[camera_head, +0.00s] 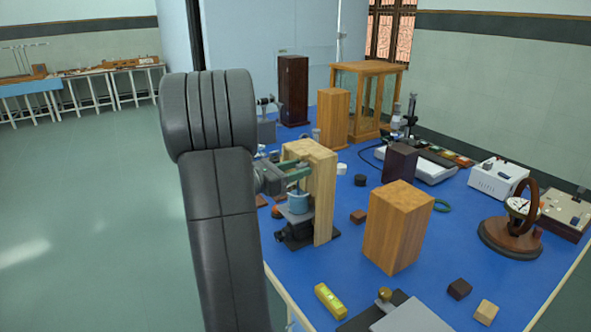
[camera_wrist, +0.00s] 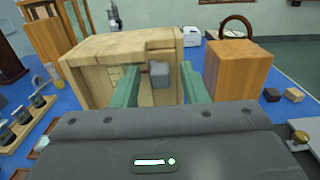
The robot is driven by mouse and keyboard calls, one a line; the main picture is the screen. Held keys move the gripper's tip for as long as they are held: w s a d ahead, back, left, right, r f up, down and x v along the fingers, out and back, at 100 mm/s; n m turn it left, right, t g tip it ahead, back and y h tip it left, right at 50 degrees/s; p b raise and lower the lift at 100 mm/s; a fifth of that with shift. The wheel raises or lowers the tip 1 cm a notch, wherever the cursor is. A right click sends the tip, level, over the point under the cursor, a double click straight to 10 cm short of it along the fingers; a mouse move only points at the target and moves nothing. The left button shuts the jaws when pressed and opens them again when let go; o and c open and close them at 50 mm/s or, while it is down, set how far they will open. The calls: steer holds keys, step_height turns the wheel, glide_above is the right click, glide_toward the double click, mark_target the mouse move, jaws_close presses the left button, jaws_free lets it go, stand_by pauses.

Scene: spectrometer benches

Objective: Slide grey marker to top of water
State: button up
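A small grey block, which looks like the marker (camera_wrist: 160,74), sits against the face of a pale wooden upright (camera_wrist: 95,75) in the wrist view. My gripper (camera_wrist: 161,84) has its two green fingers apart, one on each side of the block, with gaps visible; it looks open. In the head view my gripper (camera_head: 297,172) is in front of the upright (camera_head: 325,195), just above a blue cylinder (camera_head: 299,203) that may be the water. The cylinder stands on a dark base. The marker cannot be made out in the head view, and the cylinder is hidden in the wrist view.
A tall wooden block (camera_head: 399,227) stands right of the upright. A yellow level (camera_head: 330,300) and small cubes (camera_head: 459,289) lie on the blue bench near its front edge. A ring on a round wooden base (camera_head: 511,238) stands farther right.

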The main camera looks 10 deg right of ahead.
jaws_close()
step_height(320, 180, down, 5)
steer(key=b, duration=0.3)
steer(key=shift+r, duration=0.2)
jaws_free()
steer(key=shift+a, duration=0.1)
steer(key=v, duration=1.3)
steer(key=shift+a+b, duration=0.3)
